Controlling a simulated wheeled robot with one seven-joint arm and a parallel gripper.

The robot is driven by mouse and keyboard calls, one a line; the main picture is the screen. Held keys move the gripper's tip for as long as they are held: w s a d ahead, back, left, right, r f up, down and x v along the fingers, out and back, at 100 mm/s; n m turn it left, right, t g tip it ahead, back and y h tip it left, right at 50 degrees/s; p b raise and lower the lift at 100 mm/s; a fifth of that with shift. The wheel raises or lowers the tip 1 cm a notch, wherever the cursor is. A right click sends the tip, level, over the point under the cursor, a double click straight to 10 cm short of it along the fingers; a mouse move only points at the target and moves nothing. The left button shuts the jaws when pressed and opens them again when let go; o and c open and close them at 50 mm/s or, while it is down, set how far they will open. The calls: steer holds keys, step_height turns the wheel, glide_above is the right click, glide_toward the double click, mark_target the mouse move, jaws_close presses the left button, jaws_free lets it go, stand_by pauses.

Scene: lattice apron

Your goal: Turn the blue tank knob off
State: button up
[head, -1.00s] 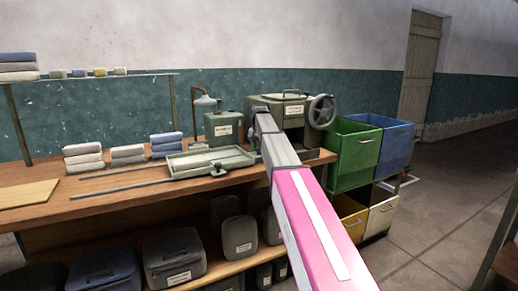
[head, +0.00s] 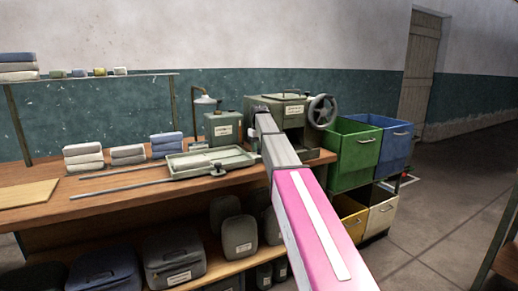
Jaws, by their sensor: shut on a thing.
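The grey-green tank (head: 290,118) with a labelled lid and a handwheel (head: 322,111) stands at the back right of the bench. I cannot make out a blue knob on it. My pink and grey arm reaches from the bottom right up to the tank's front left, covering part of its front. My gripper (head: 262,110) is at the arm's far end, against the tank in the picture. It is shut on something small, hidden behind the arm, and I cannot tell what. Its fingertips are not clearly visible.
A smaller labelled canister (head: 223,129) and a shallow tray (head: 212,163) are left of my arm. Folded cloths (head: 83,158) lie on the bench (head: 110,203). Green (head: 352,154) and blue (head: 395,145) bins stand close on the right. The floor beyond is open.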

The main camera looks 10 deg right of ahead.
stand_by(0.4)
steer(key=o, duration=0.9)
step_height(320, 180, up, 11)
steer(key=shift+f, duration=0.1)
